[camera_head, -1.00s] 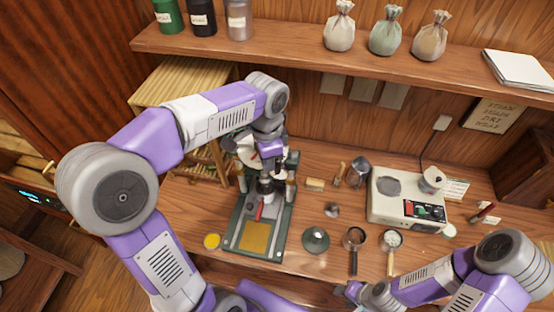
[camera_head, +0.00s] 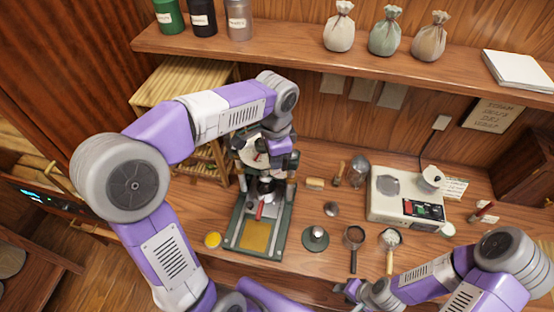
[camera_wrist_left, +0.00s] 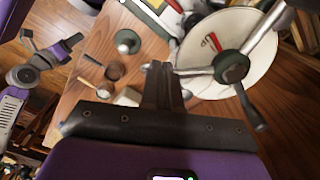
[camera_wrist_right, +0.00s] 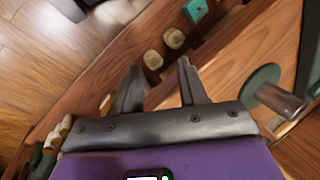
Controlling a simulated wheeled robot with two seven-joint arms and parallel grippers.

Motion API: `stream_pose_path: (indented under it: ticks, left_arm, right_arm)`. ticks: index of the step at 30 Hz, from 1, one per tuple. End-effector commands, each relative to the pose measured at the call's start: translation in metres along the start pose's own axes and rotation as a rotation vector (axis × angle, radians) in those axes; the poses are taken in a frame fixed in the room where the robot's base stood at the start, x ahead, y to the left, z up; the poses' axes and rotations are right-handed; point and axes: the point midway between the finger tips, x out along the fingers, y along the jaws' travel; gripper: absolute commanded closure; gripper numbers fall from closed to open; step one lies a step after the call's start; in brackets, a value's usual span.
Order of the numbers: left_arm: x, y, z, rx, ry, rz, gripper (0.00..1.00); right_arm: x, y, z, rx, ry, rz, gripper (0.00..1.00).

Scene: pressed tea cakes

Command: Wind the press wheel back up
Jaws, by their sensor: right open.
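The press (camera_head: 285,222) stands on the bench left of centre, with a dark green base and a gold plate. Its press wheel (camera_wrist_left: 234,66) has a dark hub and metal spokes and shows in front of a pale round disc (camera_wrist_left: 265,75). In the head view my left arm partly hides the wheel. My left gripper (camera_wrist_left: 160,70) is at the wheel; its fingers are close together at the end of one spoke and look shut on it. It also shows in the head view (camera_head: 281,152). My right gripper (camera_wrist_right: 159,68) is open and empty, low at the bench's front.
A yellow dish (camera_head: 212,240) sits left of the press. A green stand (camera_head: 315,238), a dark-handled strainer (camera_head: 354,237) and a wood-handled one (camera_head: 390,238) lie to its right. A scale-like device (camera_head: 390,205) stands farther right. A shelf (camera_head: 300,52) crosses above.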

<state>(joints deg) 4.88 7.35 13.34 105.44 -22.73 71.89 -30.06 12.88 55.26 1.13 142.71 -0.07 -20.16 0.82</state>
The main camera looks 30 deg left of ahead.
Motion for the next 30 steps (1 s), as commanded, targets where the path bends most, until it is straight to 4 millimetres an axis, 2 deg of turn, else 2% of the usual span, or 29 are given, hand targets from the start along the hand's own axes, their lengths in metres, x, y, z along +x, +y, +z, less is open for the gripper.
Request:
stream_pose_path:
  ticks: [17,30]
  left_arm:
    - [-0.001,-0.001,-0.018,0.002,0.002,0.001,1.0]
    - [0.0,0.005,-0.006,0.001,0.001,0.0,1.0]
  right_arm:
    - [-0.007,-0.003,0.0,0.0,0.0,0.0,0.57]
    - [-0.003,-0.001,0.0,0.0,0.0,0.0,0.57]
